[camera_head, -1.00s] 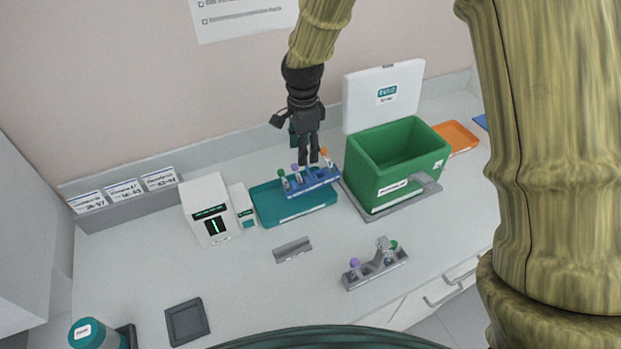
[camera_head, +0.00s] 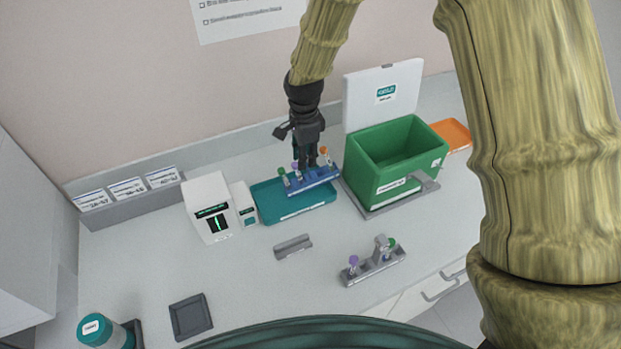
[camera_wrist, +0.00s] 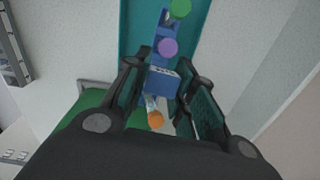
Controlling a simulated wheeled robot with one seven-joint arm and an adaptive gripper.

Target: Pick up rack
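The blue rack (camera_head: 318,184) sits at the right part of the teal tray (camera_head: 272,203) and carries tubes with green, purple and orange caps. My gripper (camera_head: 308,165) is directly over the middle of this rack, pointing down. In the wrist view the rack (camera_wrist: 162,82) has its raised middle block between my two fingers (camera_wrist: 163,95). The fingers are spread on either side of the block, and firm contact does not show. The purple and green caps show beyond the block and the orange cap nearer the palm.
A green bin (camera_head: 378,174) with a raised white lid stands close to the right of the rack. A white device (camera_head: 209,207) stands left of the tray. A grey rack with tubes (camera_head: 364,270) and a small grey holder (camera_head: 293,246) are in front.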

